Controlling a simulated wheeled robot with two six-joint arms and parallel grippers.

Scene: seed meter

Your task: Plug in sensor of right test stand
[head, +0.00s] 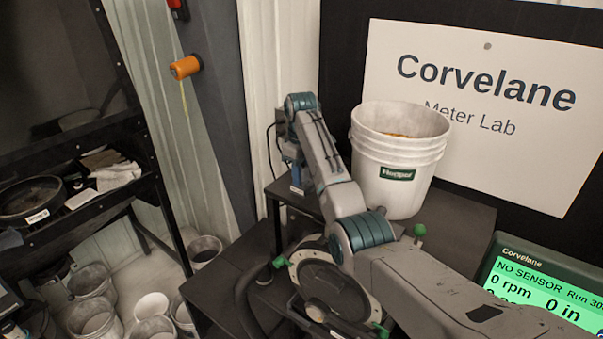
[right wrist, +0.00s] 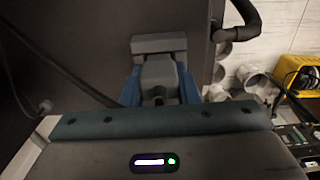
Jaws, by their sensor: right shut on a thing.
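My right gripper (head: 293,160) is at the back left of the dark stand, pointing down, left of the white bucket. In the right wrist view its blue fingers (right wrist: 160,88) are shut on a grey plug-like block (right wrist: 158,70) with a dark round end. A wider grey block (right wrist: 158,44) shows just beyond it; I cannot tell whether the two touch. The seed meter (head: 335,287), a dark disc housing with green knobs, is at the front, partly hidden by my right arm. The monitor (head: 540,290) reads "NO SENSOR", 0 rpm. My left gripper is out of view.
A white bucket (head: 398,165) stands on the dark stand top (head: 455,218) close to my right arm. A thin black cable hangs near the gripper. A black hose (head: 245,298) curves left of the meter. Several buckets (head: 92,315) stand on the floor at left.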

